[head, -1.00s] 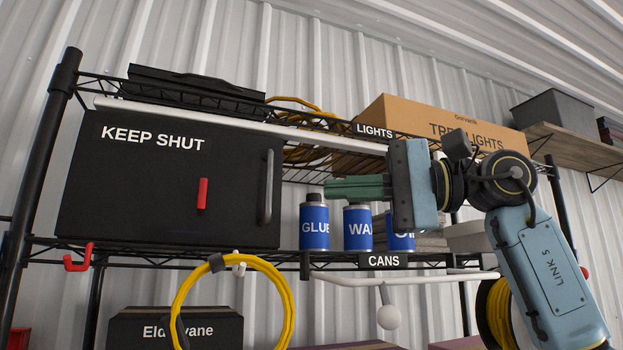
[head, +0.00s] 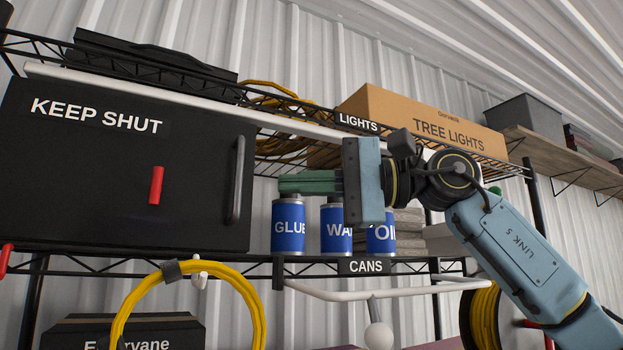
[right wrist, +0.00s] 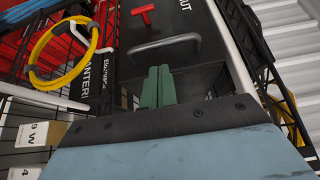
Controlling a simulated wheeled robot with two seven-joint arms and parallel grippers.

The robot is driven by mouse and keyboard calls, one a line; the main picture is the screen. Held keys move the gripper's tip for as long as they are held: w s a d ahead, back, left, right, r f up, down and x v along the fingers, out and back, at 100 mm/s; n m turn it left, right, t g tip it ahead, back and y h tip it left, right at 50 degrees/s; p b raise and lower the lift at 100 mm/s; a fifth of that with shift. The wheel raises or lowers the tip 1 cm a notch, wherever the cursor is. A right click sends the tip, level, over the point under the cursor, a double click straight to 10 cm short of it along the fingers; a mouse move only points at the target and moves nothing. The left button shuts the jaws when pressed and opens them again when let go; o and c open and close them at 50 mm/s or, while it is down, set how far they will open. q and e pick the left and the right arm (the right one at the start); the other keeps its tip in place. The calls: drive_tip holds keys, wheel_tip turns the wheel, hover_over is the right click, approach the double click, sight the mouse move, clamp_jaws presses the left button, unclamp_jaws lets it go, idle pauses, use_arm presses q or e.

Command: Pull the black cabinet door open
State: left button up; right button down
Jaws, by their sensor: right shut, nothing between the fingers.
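The black cabinet (head: 90,190) sits on the wire shelf at the left of the head view, its door closed and lettered KEEP SHUT. Its dark vertical bar handle (head: 235,180) is near the door's right edge, and a red handle (head: 156,185) is left of it. My right gripper (head: 280,182) is shut and empty, its green fingers pointing left towards the bar handle with a gap between in the picture. In the right wrist view the fingers (right wrist: 158,85) are together, and the bar handle (right wrist: 165,46) shows beyond their tips. My left gripper is not in view.
Blue cans, GLUE (head: 288,230) among them, stand just below my right gripper. A white rail (head: 200,104) runs along the upper shelf edge. A yellow hose coil (head: 120,325) hangs below the cabinet. A TREE LIGHTS box (head: 420,120) is on the upper shelf.

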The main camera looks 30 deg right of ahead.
sight(221, 187)
drive_tip(key=p+x, duration=0.1)
drive_tip(key=x, duration=0.4)
drive_tip(key=shift+w+a, duration=0.25)
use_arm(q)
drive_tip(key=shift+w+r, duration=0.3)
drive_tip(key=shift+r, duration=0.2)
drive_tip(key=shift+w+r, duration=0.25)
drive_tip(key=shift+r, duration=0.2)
use_arm(e)
drive_tip(key=shift+w, duration=0.1)
